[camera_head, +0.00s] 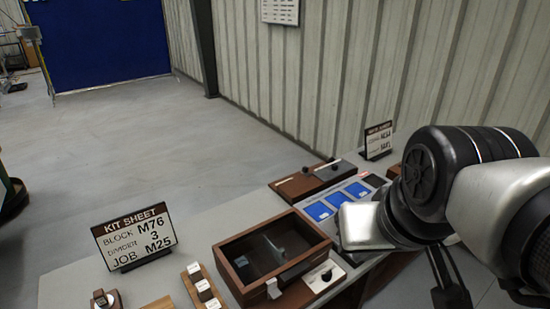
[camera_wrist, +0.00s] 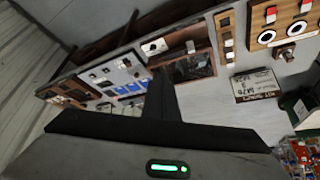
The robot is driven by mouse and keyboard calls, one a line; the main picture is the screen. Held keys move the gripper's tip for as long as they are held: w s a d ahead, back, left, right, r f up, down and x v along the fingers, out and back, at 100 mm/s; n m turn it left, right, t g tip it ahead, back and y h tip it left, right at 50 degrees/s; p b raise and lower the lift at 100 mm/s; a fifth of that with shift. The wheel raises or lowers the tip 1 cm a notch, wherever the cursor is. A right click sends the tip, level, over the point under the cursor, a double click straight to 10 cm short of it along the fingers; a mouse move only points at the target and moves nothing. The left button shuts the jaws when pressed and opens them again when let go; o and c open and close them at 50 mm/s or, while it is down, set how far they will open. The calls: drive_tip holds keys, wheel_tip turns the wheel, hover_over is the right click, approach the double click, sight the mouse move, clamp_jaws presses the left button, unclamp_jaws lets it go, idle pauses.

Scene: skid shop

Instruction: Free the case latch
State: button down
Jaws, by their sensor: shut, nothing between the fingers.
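The case (camera_head: 225,250) is a brown wooden box with a clear, dark-looking top, standing on the grey bench. A small pale latch (camera_head: 273,288) sits at its front edge. Beside it is a white plate with a black knob (camera_head: 323,277).
A kit sheet sign (camera_head: 135,238) stands left of the case. A wooden strip with white blocks (camera_head: 203,287) lies between them. Blue panels (camera_head: 339,201) and a wooden box with a dark knob (camera_head: 297,186) are behind, near the corrugated wall. My arm covers the bench's right end.

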drive_tip(key=n+g+b, duration=0.6)
drive_tip(key=n+b, duration=0.4)
drive_tip(key=n, duration=1.5)
hover_over(277, 295)
wheel_tip(277, 295, down, 22)
drive_tip(key=shift+s+f, duration=0.1)
drive_tip(key=shift+f, duration=0.05)
drive_tip(key=shift+f, duration=0.1)
wheel_tip(277, 295, down, 13)
drive_tip(key=b, duration=0.2)
drive_tip(key=shift+f+b, duration=0.2)
drive_tip(key=shift+b, duration=0.1)
drive_tip(key=shift+f, duration=0.25)
drive_tip(key=shift+t, duration=0.3)
